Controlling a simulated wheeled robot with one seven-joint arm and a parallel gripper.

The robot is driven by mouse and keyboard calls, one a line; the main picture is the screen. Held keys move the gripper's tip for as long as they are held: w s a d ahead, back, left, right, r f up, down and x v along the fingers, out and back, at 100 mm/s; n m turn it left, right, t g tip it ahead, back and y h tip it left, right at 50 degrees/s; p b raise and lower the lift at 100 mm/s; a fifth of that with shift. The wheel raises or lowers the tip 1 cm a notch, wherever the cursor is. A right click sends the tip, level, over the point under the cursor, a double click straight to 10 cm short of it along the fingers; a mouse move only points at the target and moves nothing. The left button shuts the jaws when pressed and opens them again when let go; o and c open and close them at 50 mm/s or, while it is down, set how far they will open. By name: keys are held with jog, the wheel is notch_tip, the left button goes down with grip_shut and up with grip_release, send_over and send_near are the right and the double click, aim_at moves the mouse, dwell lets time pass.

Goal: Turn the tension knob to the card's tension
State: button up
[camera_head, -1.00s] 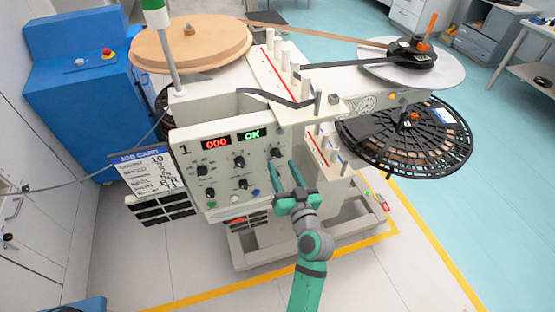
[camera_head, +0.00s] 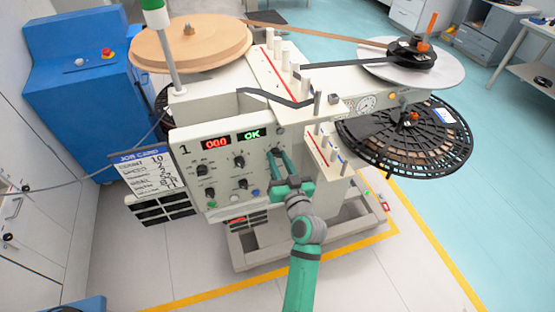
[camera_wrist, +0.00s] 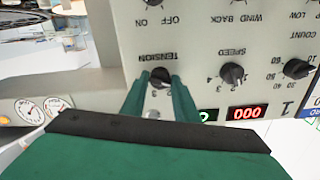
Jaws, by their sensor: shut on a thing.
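The tension knob (camera_wrist: 160,76) is a small black knob under the upside-down word TENSION in the wrist view. My green gripper (camera_wrist: 159,88) has its fingertips on both sides of this knob and is shut on it. In the head view my gripper (camera_head: 275,156) reaches the upper right of the cream control panel (camera_head: 222,186), and its fingers hide most of the knob. The job card (camera_head: 150,172) hangs left of the panel. Its heading and a 10 at the top can be read; its tension line is too small to read.
Other black knobs, such as the speed knob (camera_wrist: 232,74), sit beside the tension knob. A black reel (camera_head: 440,150) juts out at the right. Open floor lies in front.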

jog(key=shift+a+m, duration=0.1)
jog(key=shift+m, duration=0.2)
jog(key=m, duration=0.3)
jog(key=shift+m, duration=2.5)
jog(key=o, duration=1)
jog(key=shift+w, duration=0.1)
jog(key=shift+o, duration=0.2)
